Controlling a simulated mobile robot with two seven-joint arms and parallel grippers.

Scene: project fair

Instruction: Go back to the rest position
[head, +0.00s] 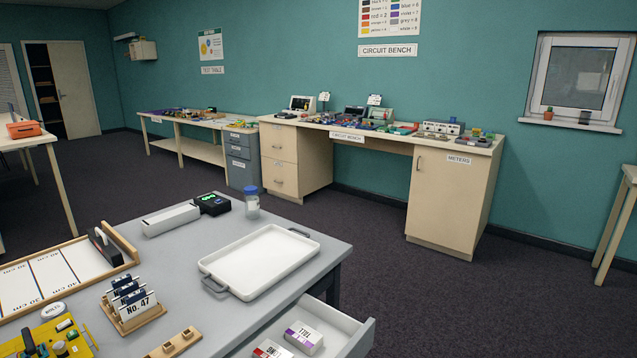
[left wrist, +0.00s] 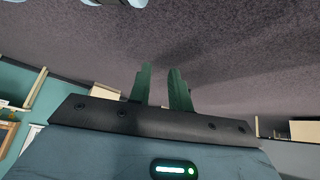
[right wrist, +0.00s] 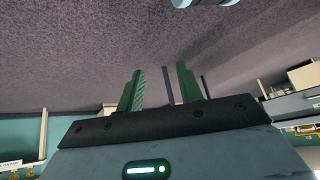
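My left gripper (left wrist: 160,88) shows in the left wrist view. Its two green fingers stand apart with an empty gap between them. My right gripper (right wrist: 161,86) shows in the right wrist view, also with its fingers apart and nothing between them. Carpet fills much of the background beyond both sets of fingers. Neither gripper nor arm shows in the head view, so their places relative to the table cannot be told from there.
A grey table (head: 215,240) stands close in front, bearing a white tray (head: 262,262), a number-card rack (head: 135,308) and a wooden-framed board (head: 122,243). Its drawer (head: 362,338) is pulled out at the right, with boxes inside. Open carpet (head: 420,300) lies to the right.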

